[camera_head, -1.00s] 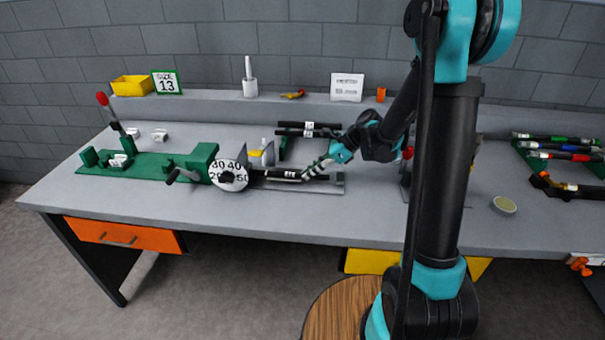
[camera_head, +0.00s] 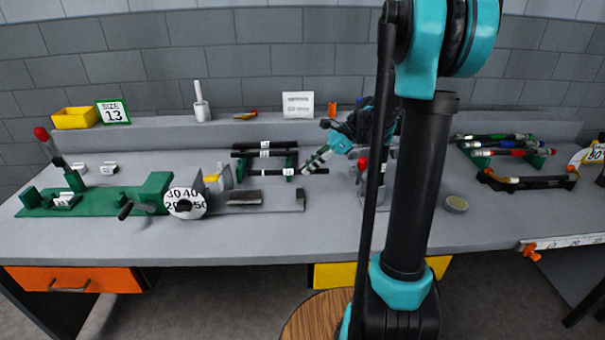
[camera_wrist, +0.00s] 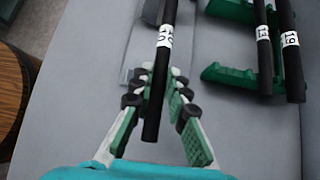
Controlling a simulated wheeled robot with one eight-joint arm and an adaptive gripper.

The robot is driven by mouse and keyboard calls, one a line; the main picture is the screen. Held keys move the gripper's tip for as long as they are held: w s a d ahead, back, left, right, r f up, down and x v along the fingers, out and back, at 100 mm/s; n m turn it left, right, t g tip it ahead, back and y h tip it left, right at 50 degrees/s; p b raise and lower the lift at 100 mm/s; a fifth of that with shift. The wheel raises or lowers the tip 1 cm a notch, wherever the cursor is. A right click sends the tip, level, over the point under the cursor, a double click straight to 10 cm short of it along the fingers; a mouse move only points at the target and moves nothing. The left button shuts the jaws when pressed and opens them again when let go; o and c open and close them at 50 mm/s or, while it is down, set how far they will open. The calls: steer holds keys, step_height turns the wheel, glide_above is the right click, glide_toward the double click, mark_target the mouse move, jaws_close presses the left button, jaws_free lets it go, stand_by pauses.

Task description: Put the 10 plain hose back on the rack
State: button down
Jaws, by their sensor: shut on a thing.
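A black hose (camera_wrist: 155,108) with a white label reading 10 is held in my gripper (camera_wrist: 157,88), its near end sticking out between the fingers. In the head view the held hose (camera_head: 267,173) lies crosswise in front of the green rack (camera_head: 241,168), with my gripper (camera_head: 308,168) at its right end. The rack also shows in the wrist view (camera_wrist: 228,78), to the right of the held hose and apart from it. Two black hoses rest on it: one labelled 19 (camera_wrist: 291,62) and one with a partly readable label (camera_wrist: 263,50).
The green crimper (camera_head: 150,190) with a numbered dial (camera_head: 186,203) stands at left, a grey plate (camera_head: 285,206) beside it. A red-topped thing (camera_head: 362,165) stands close to my arm. Coloured hoses (camera_head: 500,151) lie at right.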

steer(key=w+a+r+n+t, duration=0.1)
steer(key=w+a+r+t, duration=0.1)
steer(key=w+a, duration=0.6)
steer(key=w+t, duration=0.1)
steer(key=w, duration=0.4)
steer(key=shift+a+n, duration=0.3)
steer(key=shift+a, duration=0.1)
steer(key=shift+f, duration=0.1)
steer(key=shift+f, duration=3.15)
steer(key=shift+f, duration=0.15)
steer(key=c, duration=1.4)
jaws_free()
